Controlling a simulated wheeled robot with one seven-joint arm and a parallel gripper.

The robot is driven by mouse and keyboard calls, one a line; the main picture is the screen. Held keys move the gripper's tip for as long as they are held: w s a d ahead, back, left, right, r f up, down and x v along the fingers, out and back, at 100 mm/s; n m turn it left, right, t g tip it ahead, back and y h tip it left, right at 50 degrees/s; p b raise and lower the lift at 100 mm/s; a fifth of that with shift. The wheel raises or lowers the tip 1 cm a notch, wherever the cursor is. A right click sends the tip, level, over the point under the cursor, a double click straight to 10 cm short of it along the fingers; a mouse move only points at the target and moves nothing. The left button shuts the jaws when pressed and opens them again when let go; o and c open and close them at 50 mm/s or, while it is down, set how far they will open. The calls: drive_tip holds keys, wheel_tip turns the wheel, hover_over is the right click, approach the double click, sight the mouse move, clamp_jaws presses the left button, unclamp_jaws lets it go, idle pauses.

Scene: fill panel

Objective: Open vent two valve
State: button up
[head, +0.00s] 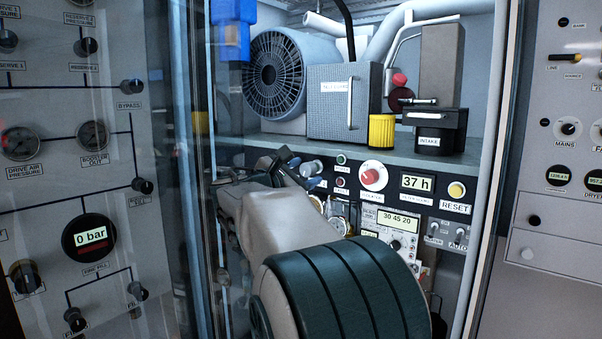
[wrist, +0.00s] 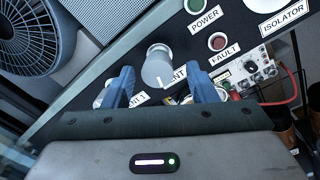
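A light grey round knob (wrist: 158,68) with a white pointer mark sits on the dark panel in the wrist view. The label (wrist: 180,76) beside it reads "ENT", its ends hidden, so its number cannot be read. A second label (wrist: 139,99) ending in "NT 1" lies to its left, partly covered by the left finger. My gripper (wrist: 163,86) is open, with one blue finger on each side of the grey knob and gaps visible between. In the head view, my gripper (head: 300,172) is at the panel's left part, largely hidden behind my arm.
A green light (wrist: 195,4) and a red light (wrist: 217,42) sit to the right. Further right are the red isolator knob (head: 374,176), the hour display (head: 416,183) and the reset button (head: 456,190). A shelf (head: 440,154) overhangs the panel. A glass door (head: 190,120) stands left.

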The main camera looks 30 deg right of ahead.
drive_tip(key=shift+a, duration=0.1)
drive_tip(key=b+v, duration=0.2)
drive_tip(key=v, duration=1.1)
drive_tip(key=shift+s+a, duration=0.15)
drive_tip(key=shift+a, duration=0.2)
drive_tip(key=s+f+m+g+y+p, duration=0.1)
drive_tip(key=s+f+m+y, duration=0.25)
drive_tip(key=f, duration=0.45)
drive_tip(key=s+f+m+g+y+p, duration=0.15)
drive_tip(key=s+f+y, duration=0.3)
drive_tip(key=f, duration=0.45)
drive_tip(key=s+a+f+m+g+y, duration=0.1)
drive_tip(key=s+a+f+m+y, duration=0.7)
drive_tip(key=s+a+f+m, duration=0.3)
wheel_tip(320, 180, down, 2)
drive_tip(key=shift+s+a+f+y+p, duration=0.1)
drive_tip(key=shift+s+a+y+p, duration=0.3)
drive_tip(key=shift+s+a, duration=0.25)
